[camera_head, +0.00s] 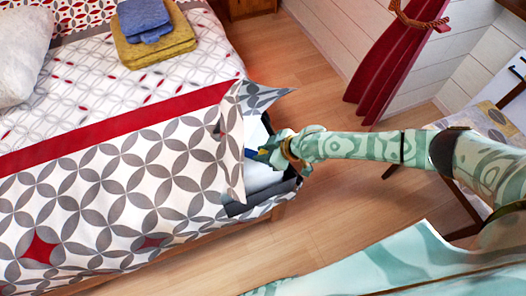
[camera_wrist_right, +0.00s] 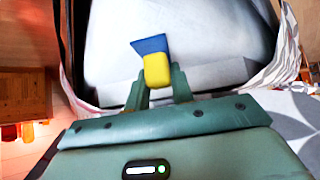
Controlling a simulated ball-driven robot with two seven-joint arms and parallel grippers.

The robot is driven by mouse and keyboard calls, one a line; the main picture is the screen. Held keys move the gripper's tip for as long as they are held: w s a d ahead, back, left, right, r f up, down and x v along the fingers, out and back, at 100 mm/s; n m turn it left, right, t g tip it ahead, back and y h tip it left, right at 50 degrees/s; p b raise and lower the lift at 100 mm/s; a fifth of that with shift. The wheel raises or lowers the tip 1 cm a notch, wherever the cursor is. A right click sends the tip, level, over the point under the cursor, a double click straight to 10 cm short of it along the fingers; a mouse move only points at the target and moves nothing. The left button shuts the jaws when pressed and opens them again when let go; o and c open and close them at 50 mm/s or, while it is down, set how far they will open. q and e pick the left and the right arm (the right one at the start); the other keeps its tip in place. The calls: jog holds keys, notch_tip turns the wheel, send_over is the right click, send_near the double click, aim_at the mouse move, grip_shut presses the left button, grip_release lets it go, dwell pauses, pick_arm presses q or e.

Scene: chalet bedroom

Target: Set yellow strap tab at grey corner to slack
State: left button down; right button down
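The yellow strap tab (camera_wrist_right: 157,71) shows in the right wrist view, with a blue piece (camera_wrist_right: 150,45) directly beyond it. Behind them is the pale mattress corner (camera_wrist_right: 215,40), which also shows in the head view at the bed's lifted end (camera_head: 258,178), with dark grey (camera_head: 262,200) below. My right gripper (camera_wrist_right: 158,84) has one finger on each side of the yellow tab, with no clear gap, and looks shut on it. In the head view the right gripper (camera_head: 268,149) reaches into the open corner and hides most of the tab. My left gripper is not in view.
The patterned bed cover (camera_head: 110,190) is folded back around the corner, with a pointed flap (camera_head: 265,97) above the gripper. Folded towels (camera_head: 150,38) and a pillow (camera_head: 20,55) lie on the bed. Wooden floor (camera_head: 345,205) is clear beside the bed. A chair (camera_head: 495,130) stands at the right.

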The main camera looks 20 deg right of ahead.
jog(key=shift+w+a, duration=0.65)
jog(key=shift+a, duration=0.05)
jog(key=shift+w+a+b, duration=0.25)
jog(key=shift+a+b, duration=0.05)
jog(key=shift+b, duration=0.05)
jog(key=c, duration=1.2)
grip_release()
